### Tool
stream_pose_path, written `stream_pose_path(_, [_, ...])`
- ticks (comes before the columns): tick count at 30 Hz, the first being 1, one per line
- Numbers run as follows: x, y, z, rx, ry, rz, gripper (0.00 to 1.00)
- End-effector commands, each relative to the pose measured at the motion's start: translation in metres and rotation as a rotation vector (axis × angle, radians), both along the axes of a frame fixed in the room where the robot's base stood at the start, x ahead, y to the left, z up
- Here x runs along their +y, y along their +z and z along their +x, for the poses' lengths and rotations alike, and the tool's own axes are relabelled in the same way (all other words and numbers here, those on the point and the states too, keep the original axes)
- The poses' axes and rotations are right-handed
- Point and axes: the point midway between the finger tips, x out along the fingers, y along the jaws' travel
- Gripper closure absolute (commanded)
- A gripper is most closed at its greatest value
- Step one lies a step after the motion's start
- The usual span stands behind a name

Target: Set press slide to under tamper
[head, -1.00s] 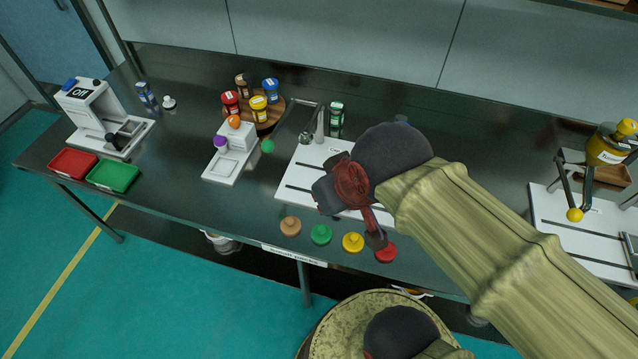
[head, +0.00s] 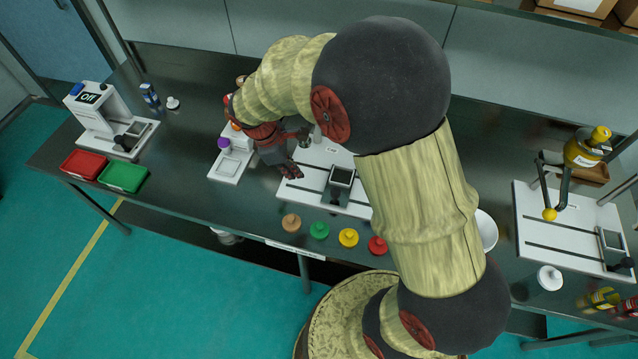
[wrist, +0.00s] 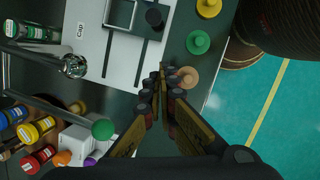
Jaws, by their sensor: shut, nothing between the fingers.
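The middle station is a white board (head: 300,187) with dark rails and a square grey slide frame (head: 340,177). The frame also shows at the top of the wrist view (wrist: 121,12), with a black knob (wrist: 153,17) beside it. A chrome rounded part (wrist: 72,66) stands at the board's other end, near a "Cap" label. A second board at the right (head: 540,225) carries another slide (head: 612,243) and a lever with a yellow ball (head: 549,214). I cannot tell which part is the tamper. My gripper (head: 296,172) is shut and empty over the middle board's left end, apart from its slide.
Tan, green, yellow and red knobbed pieces (head: 348,237) line the front edge. A small white stand (head: 229,165) is left of my gripper. A white "Off" machine (head: 98,110) and red and green trays (head: 123,176) are far left. A white bowl (head: 487,230) is partly hidden by my arm.

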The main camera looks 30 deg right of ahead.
Motion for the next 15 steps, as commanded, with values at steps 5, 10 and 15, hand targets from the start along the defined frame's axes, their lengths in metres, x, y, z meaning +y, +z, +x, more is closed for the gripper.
stream_pose_path(5, [0.0, -0.034, 0.01, 0.1, 0.133, -0.034, 1.0])
stream_pose_path(10, [-0.001, -0.045, 0.011, 0.125, 0.17, -0.042, 1.0])
stream_pose_path(15, [-0.001, -0.045, 0.011, 0.124, 0.169, -0.041, 1.0])
